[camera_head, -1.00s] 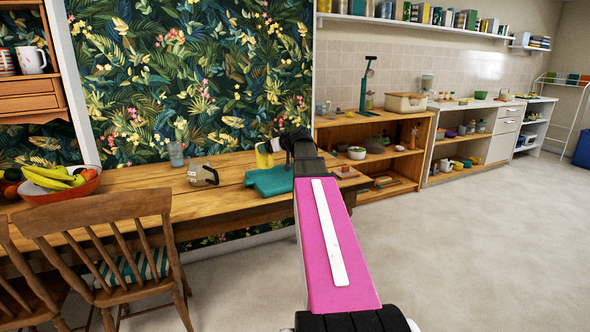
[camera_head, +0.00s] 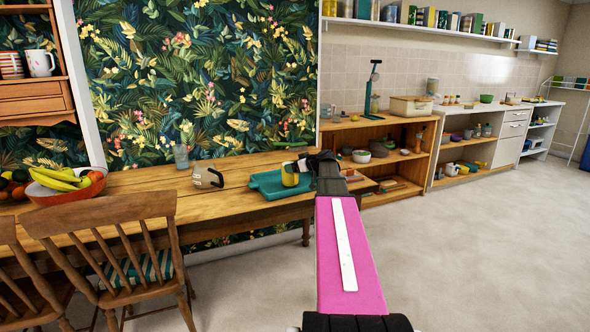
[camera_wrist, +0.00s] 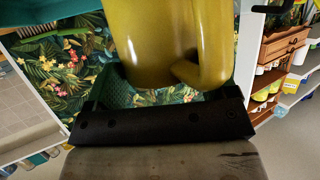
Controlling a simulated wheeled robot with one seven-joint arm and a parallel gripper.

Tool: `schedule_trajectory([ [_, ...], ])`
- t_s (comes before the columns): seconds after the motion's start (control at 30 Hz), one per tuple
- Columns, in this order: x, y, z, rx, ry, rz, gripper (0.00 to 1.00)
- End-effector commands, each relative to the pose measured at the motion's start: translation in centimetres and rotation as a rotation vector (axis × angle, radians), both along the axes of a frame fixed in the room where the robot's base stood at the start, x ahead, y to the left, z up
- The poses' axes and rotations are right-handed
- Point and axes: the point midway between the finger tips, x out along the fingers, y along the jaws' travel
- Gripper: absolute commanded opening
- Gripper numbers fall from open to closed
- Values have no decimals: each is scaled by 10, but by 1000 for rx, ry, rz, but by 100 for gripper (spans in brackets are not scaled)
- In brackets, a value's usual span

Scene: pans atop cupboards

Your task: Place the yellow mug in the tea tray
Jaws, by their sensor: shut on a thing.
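The yellow mug (camera_head: 290,174) is at the end of my arm in the head view, at the teal tea tray (camera_head: 268,186) on the wooden table. In the wrist view the yellow mug (camera_wrist: 165,40) fills the upper middle, with its handle at its right side. My gripper (camera_head: 306,163) is shut on the mug; in the wrist view its dark finger (camera_wrist: 160,118) lies close against it. The mug overlaps the tray in the head view. I cannot tell whether its base touches the tray.
A kettle-like pot (camera_head: 207,177) and a glass (camera_head: 181,157) stand left of the tray on the table (camera_head: 150,183). A fruit bowl (camera_head: 66,189) is farther left. Wooden chairs (camera_head: 110,240) stand in front. Open shelves (camera_head: 400,165) stand to the right.

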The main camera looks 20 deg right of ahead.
Motion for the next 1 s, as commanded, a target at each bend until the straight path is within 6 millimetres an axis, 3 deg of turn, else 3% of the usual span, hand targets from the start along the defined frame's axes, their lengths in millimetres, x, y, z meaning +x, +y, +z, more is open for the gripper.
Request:
schedule_trajectory([
  [0.43,0,0,-11,2,-1,0,31],
  [0.47,0,0,-11,1,0,0,82],
  [0.5,0,0,-11,1,0,0,95],
  [0.53,0,0,-11,1,0,0,100],
  [0.83,0,0,-7,0,-1,-1,100],
  [1.0,-20,-11,0,1,-1,-2,100],
])
